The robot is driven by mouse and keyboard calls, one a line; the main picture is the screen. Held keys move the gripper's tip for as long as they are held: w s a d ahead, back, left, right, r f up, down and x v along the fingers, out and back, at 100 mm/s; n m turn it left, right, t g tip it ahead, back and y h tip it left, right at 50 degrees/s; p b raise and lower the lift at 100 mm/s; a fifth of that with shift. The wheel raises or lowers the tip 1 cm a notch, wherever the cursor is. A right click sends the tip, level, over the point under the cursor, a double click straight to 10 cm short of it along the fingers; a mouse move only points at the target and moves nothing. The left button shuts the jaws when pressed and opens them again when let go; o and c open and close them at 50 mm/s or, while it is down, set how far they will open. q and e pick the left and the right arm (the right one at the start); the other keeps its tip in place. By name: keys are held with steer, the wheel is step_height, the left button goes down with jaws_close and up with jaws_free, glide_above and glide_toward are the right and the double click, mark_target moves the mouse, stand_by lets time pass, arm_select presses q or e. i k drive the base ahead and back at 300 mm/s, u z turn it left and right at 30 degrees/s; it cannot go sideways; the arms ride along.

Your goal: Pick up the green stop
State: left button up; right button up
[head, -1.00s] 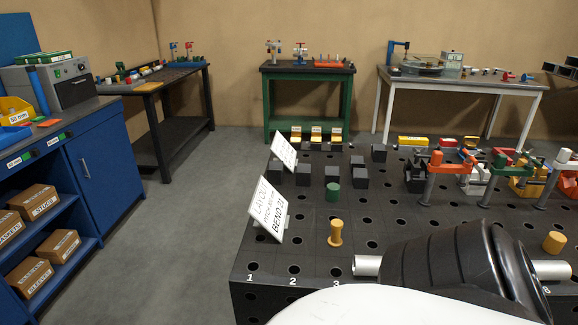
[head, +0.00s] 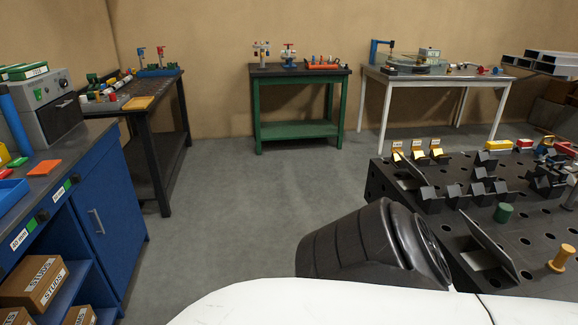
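The green stop (head: 503,213) is a short green cylinder standing upright on the black perforated table (head: 530,257) at the right of the head view. It stands behind a tilted dark sign plate (head: 487,240) and to the left of a yellow flanged peg (head: 561,259). A dark link and white body part of mine fill the lower middle. Neither gripper shows, so I cannot tell what they hold.
Black V-blocks (head: 478,190) stand behind the green stop. A blue cabinet (head: 105,200) is at left, a dark bench (head: 160,108) behind it. A green table (head: 297,130) and a white-legged table (head: 435,82) stand at the back. Grey floor between is clear.

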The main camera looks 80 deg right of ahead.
mark_target(503, 211)
steer(key=i, duration=0.35)
steer(key=z, duration=2.6)
steer(key=i, duration=2.5)
steer(key=z, duration=0.95)
